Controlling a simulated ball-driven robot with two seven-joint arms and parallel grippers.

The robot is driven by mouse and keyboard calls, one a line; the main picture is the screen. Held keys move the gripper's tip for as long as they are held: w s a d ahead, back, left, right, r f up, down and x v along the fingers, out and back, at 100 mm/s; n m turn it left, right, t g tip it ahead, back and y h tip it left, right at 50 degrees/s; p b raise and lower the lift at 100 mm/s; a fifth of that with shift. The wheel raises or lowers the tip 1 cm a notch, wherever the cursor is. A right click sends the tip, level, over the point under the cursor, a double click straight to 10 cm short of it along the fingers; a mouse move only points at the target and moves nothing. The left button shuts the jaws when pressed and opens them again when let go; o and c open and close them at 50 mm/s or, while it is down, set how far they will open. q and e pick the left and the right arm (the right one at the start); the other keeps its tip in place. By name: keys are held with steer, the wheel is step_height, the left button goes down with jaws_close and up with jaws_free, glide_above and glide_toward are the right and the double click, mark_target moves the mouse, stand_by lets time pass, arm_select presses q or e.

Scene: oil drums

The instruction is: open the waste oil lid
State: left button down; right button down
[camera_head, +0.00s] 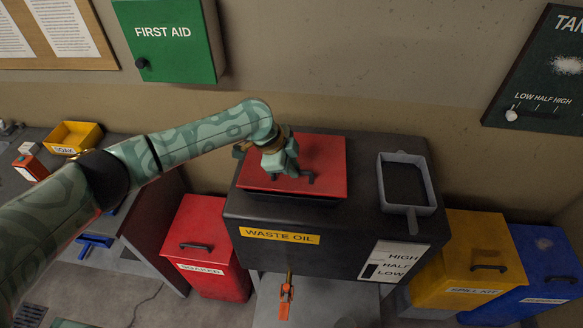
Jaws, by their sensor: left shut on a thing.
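The waste oil tank (330,235) is a dark grey box with a yellow WASTE OIL label on its front. Its red lid (322,165) lies on the left part of the top and looks closed. A dark handle shows on the lid's top. My left arm reaches in from the left, and my left gripper (290,170) points down over the lid, shut on the lid's handle (308,178). The fingers partly hide the handle. My right gripper is not in view.
A grey tray (407,185) sits on the tank's right top. A red SOAKED bin (205,250) stands left of the tank, yellow (480,260) and blue (545,265) bins right. A green FIRST AID box (168,40) hangs on the wall behind. An orange-handled valve (286,298) hangs below the tank.

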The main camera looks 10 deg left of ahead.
arm_select(q)
steer(key=w+r+p, duration=0.2)
steer(key=w+r, duration=0.4)
steer(key=r, duration=0.4)
steer(key=shift+w+a, duration=0.2)
steer(key=shift+w, duration=0.1)
